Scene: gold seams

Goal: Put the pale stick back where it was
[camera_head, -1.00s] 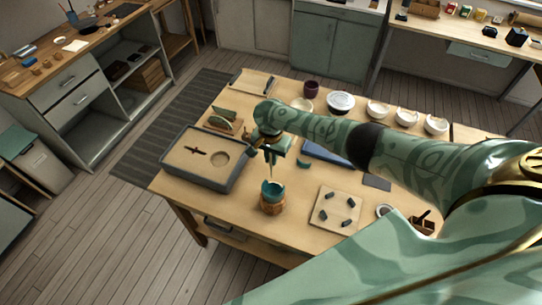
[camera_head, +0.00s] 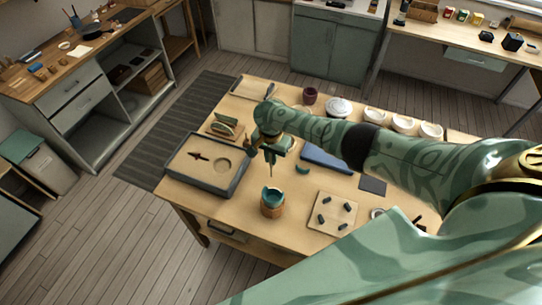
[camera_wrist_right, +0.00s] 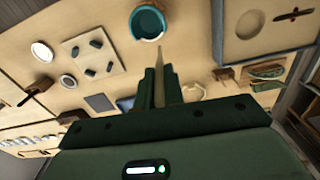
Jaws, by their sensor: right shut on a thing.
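My right gripper (camera_head: 271,156) is shut on the pale stick (camera_head: 271,171), which hangs tip down over the table. In the right wrist view the stick (camera_wrist_right: 160,62) sticks out between the fingers (camera_wrist_right: 159,86). A teal cup (camera_head: 272,194) in a brown, wood-like holder (camera_head: 272,209) stands below the gripper. The stick's tip shows above the cup in the head view and beside its rim (camera_wrist_right: 148,38) in the right wrist view; the exact gap is unclear. My left gripper is not in view.
A grey tray (camera_head: 197,187) with a sand-coloured fill, a dark slim shape and a round hollow is to the left. A square board (camera_head: 337,212) with several dark pegs is to the right. Bowls (camera_head: 402,124) line the back. Bare tabletop lies between cup and board.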

